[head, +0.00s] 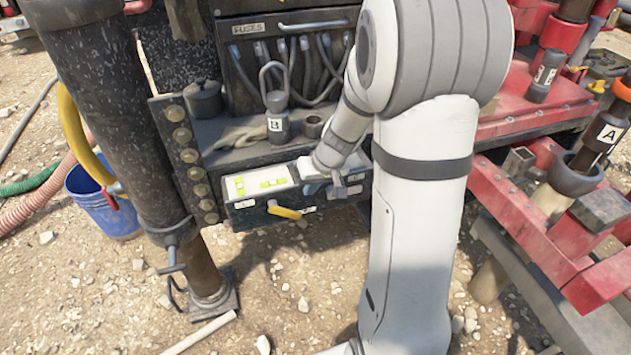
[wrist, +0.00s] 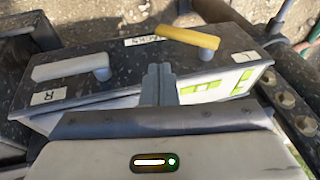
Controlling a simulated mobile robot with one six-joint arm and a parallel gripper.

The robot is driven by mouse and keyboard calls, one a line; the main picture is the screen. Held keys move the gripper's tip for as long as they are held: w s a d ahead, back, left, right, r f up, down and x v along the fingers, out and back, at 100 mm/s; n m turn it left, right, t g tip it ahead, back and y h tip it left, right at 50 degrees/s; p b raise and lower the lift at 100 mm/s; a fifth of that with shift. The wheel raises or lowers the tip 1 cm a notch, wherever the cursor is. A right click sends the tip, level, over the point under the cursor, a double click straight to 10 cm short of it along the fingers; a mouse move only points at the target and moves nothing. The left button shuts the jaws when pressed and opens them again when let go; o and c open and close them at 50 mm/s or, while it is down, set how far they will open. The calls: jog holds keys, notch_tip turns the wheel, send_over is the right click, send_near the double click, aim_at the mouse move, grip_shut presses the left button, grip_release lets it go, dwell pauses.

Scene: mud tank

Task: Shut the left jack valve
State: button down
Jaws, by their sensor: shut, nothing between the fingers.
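The jack valve panel (head: 240,206) is the dark front of a box low on the machine. A yellow lever (head: 285,211) sticks out of it, left of my gripper (head: 314,186). In the wrist view the yellow lever (wrist: 185,39) lies beyond my fingers, its pivot to the right and its free end to the left. A grey lever (wrist: 72,69) sits at the left beside a label reading R (wrist: 48,96). My gripper (wrist: 158,76) is shut and empty, over the box edge between the two levers, apart from the yellow one. The label by the yellow pivot is unreadable.
A dark post (head: 135,120) stands left of the panel, with a blue bucket (head: 98,200) behind it. A bottle-shaped jack marked B (head: 277,125) stands on the ledge above. Red machinery (head: 530,215) fills the right. Gravel ground before the panel is open.

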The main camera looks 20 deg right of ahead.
aim_at(294, 211)
jog(key=x, duration=0.4)
jog(key=a+b+x, duration=0.1)
jog(key=x, duration=0.1)
jog(key=shift+s+a, duration=0.1)
jog(key=shift+s, duration=0.2)
jog(key=shift+a+f, duration=0.35)
